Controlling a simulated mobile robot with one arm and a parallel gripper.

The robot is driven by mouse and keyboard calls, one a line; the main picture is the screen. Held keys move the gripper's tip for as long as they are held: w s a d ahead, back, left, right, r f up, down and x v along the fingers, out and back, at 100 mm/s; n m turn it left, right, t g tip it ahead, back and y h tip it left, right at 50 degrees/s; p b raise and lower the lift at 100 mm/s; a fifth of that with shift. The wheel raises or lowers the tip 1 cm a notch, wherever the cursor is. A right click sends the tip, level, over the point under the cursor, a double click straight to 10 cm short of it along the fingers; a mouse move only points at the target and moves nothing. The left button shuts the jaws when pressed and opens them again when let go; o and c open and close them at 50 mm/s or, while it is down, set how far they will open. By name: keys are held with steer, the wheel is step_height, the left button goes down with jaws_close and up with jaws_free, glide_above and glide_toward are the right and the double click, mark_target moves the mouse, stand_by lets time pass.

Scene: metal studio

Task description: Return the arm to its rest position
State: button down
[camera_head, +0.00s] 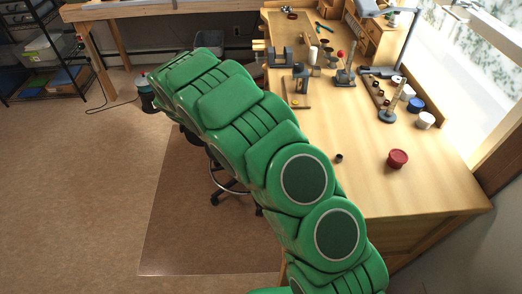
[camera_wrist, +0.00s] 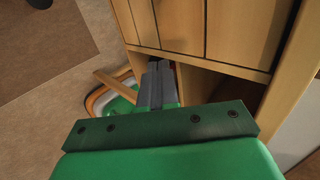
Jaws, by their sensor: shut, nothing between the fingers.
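My green arm (camera_head: 235,120) reaches from the bottom right of the head view up to the left, partly across the wooden workbench's left side. Its far end is over the floor, left of the bench. In the wrist view my gripper (camera_wrist: 157,82) shows as two grey fingers side by side, shut and with nothing between them. They point toward the lower part of a wooden cabinet (camera_wrist: 232,30) with an open space under its drawers. I cannot tell whether the fingertips touch it. The fingers are not clear in the head view.
The workbench (camera_head: 440,185) holds a red-lidded jar (camera_head: 398,159), a blue jar (camera_head: 416,105), a lamp and small tools. A stool (camera_head: 215,190) is partly hidden behind my arm. The left floor is mostly clear.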

steer(key=v, duration=0.5)
steer(key=s+d+r+m+g+y, duration=0.1)
steer(key=s+d+r+m, duration=0.5)
steer(key=s+d+r+m+g+y, duration=0.1)
steer(key=s+d+r+m, duration=0.4)
steer(key=s+d+m, duration=0.1)
steer(key=s+d+r+m+g+y, duration=0.1)
steer(key=s+d+r+m, duration=0.5)
steer(key=m, duration=0.1)
steer(key=shift+s+r+y, duration=0.2)
steer(key=shift+r+y, duration=0.1)
steer(key=shift+r, duration=0.05)
steer(key=s+d+r+m+y, duration=0.1)
steer(key=s+r+m+y, duration=0.1)
steer(key=s+m, duration=0.6)
steer(key=s+r+m+t+y, duration=0.1)
steer(key=s+r+m+y, duration=0.1)
steer(key=s+m, duration=0.7)
steer(key=shift+s+d+r+y, duration=0.4)
steer(key=shift+s+y, duration=0.5)
steer(key=shift+s, duration=1.65)
